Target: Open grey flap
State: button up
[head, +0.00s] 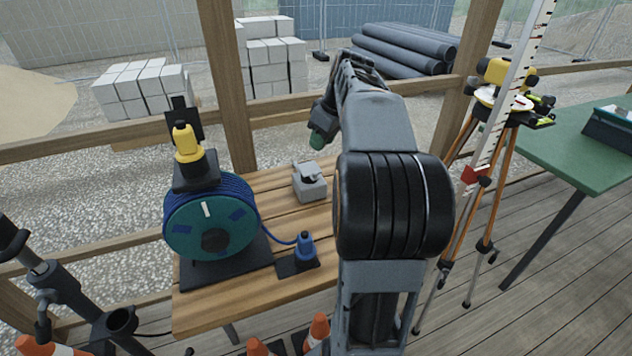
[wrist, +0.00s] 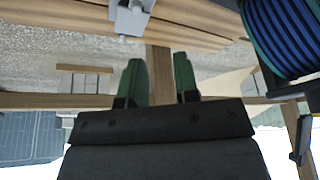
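A small grey box (head: 311,188) stands on the slatted wooden table, with a grey flap (head: 305,168) at its top. I cannot tell the flap's exact position at this size. The box also shows at the top edge of the wrist view (wrist: 130,18), partly cut off. My gripper (head: 320,138) is above and behind the box in the head view, apart from it. In the wrist view its two green fingers (wrist: 160,82) stand apart with nothing between them, so it is open and empty. My arm hides part of the table's right side.
A cable reel (head: 182,226) with blue cable stands on the table's left, with a yellow plug (head: 186,142) above it. A blue connector (head: 304,249) sits at the front. Wooden posts and rails (head: 229,85) border the table. A tripod (head: 486,185) stands to the right.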

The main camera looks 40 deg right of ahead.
aim_at(315, 172)
jog(key=shift+n, duration=0.3)
jog(key=w+f+b, duration=0.1)
jog(key=f, duration=0.3)
jog(key=w+d+f+b, duration=0.1)
jog(key=w+f, duration=0.1)
jog(key=f, duration=0.3)
jog(key=w+d+f+b, duration=0.1)
jog(key=w+f, duration=0.1)
jog(key=f, duration=0.2)
jog(key=shift+w+f, duration=0.15)
jog(key=shift+f, duration=0.05)
grip_shut()
